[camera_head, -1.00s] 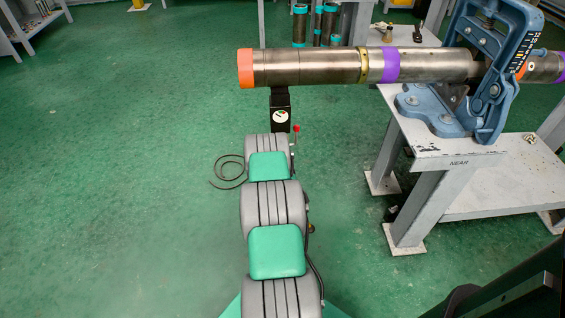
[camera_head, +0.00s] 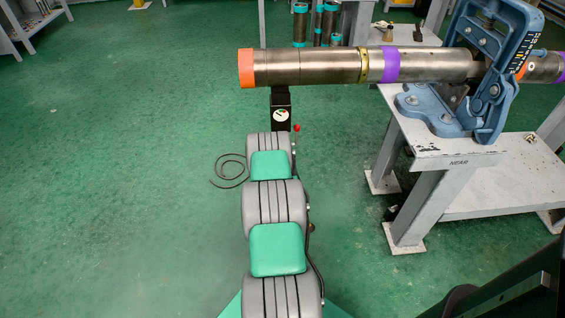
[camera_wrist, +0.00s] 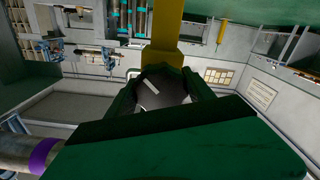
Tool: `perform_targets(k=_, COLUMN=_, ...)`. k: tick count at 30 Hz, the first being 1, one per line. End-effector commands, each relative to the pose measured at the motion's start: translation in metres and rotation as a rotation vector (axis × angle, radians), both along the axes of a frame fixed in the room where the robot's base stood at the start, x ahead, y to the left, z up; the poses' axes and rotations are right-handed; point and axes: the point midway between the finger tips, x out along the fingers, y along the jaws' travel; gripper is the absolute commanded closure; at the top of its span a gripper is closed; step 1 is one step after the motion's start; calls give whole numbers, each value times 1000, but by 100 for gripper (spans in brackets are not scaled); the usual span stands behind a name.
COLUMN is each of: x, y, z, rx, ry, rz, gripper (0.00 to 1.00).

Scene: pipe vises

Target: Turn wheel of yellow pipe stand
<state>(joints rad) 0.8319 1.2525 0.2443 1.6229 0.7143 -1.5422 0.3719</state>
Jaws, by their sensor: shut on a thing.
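The yellow pipe stand (camera_wrist: 168,30) shows in the wrist view as a thick yellow post with a wider collar, at the top centre. My gripper (camera_wrist: 162,88) is just below that collar in the picture, its dark green fingers closed in on the stand's wheel. The wheel is mostly hidden by the fingers and shadow, so its rim and angle cannot be made out. In the head view my arm reaches forward to the pipe, and the pipe hides my gripper and the stand.
The long steel pipe (camera_head: 310,67) with an orange end and purple bands runs across, held in a blue vise (camera_head: 490,75) on a grey table (camera_head: 450,150). It also shows at the lower left of the wrist view (camera_wrist: 20,155).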

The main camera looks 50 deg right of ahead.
Motion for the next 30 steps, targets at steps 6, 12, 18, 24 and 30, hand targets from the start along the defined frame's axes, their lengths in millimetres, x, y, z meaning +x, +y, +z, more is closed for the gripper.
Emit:
perform_targets(k=6, x=1, y=1, z=0, rx=102, ry=-116, rz=1, gripper=79)
perform_targets(k=12, x=1, y=1, z=0, rx=163, ry=-186, rz=0, gripper=79)
perform_targets(k=18, x=1, y=1, z=0, rx=192, ry=-219, rz=0, gripper=79)
perform_targets(k=24, x=1, y=1, z=0, rx=198, ry=-226, rz=0, gripper=79)
perform_targets(k=30, x=1, y=1, z=0, rx=197, ry=-225, rz=0, gripper=79)
